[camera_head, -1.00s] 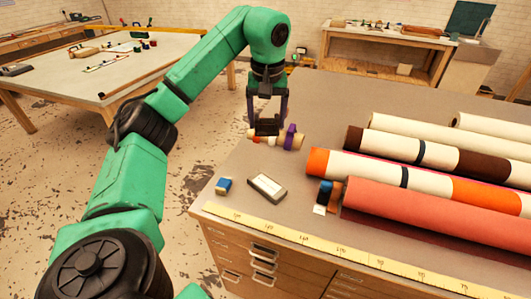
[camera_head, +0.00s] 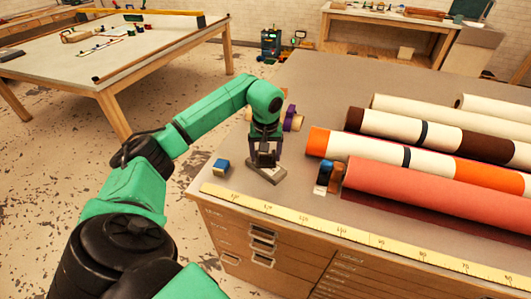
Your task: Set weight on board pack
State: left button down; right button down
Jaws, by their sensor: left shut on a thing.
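My left gripper (camera_head: 264,163) reaches down over the near left part of the work table and is shut on a flat dark block with a pale top, the likely weight (camera_head: 267,175). The gripper hides part of the block. I cannot tell whether the block still rests on the tabletop. I cannot pick out the board pack with certainty. My right gripper is not in view.
Several rolls lie at the right, the red one (camera_head: 430,190) nearest. A small blue block (camera_head: 220,166) is left of the gripper. A purple-banded roll (camera_head: 291,122) lies behind it. A yellow ruler strip (camera_head: 300,217) runs along the front edge.

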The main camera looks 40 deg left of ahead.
aim_at(266, 165)
pick_arm(q)
grip_release()
jog(key=shift+s+d, duration=0.1)
notch_tip(266, 165, up, 12)
jog(key=s+d+b, duration=0.1)
jog(key=shift+s, duration=0.15)
dwell(0.4)
